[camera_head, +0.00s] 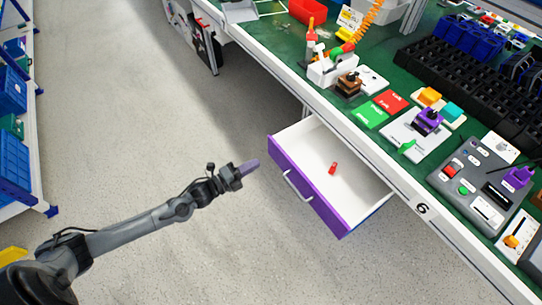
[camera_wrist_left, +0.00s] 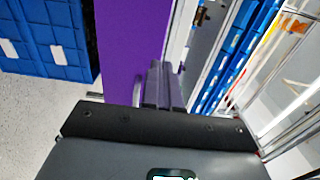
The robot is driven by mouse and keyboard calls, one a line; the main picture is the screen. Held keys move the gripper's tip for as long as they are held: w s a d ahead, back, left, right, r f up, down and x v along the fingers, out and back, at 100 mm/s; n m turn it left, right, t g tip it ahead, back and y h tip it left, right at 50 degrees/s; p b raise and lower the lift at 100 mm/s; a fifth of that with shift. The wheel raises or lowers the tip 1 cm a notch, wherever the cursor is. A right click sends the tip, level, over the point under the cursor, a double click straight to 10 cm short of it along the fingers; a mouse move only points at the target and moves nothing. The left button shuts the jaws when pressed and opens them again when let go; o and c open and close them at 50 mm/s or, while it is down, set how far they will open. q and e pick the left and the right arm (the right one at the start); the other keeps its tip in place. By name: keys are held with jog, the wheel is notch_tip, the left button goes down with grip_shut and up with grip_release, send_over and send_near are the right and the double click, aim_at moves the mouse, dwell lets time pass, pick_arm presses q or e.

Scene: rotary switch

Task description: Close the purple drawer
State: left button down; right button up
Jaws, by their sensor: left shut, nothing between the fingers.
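The drawer has a purple front (camera_head: 318,200) with a silver handle (camera_head: 297,186) and a white inside. It is pulled out from under the workbench, and a small red object (camera_head: 332,168) lies in it. My left gripper (camera_head: 252,166) is shut and empty. In the head view it shows just left of the far end of the purple front; I cannot tell whether it touches. In the left wrist view the shut fingers (camera_wrist_left: 163,88) are in front of a tall purple panel (camera_wrist_left: 131,45). My right gripper is in neither view.
The workbench (camera_head: 420,210) has a green top and a white edge marked 6. It carries a control box (camera_head: 480,180), purple-topped switches and colored cards. Blue bins (camera_head: 10,95) stand on a shelf at the left. The grey floor between shelf and drawer is clear.

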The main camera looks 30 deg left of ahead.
aim_at(279, 150)
pick_arm(q)
jog(key=b+x, duration=0.2)
jog(key=x, duration=0.5)
jog(key=shift+w, duration=0.2)
jog(key=shift+w+d+b, duration=0.2)
jog(key=shift+w+b, duration=0.1)
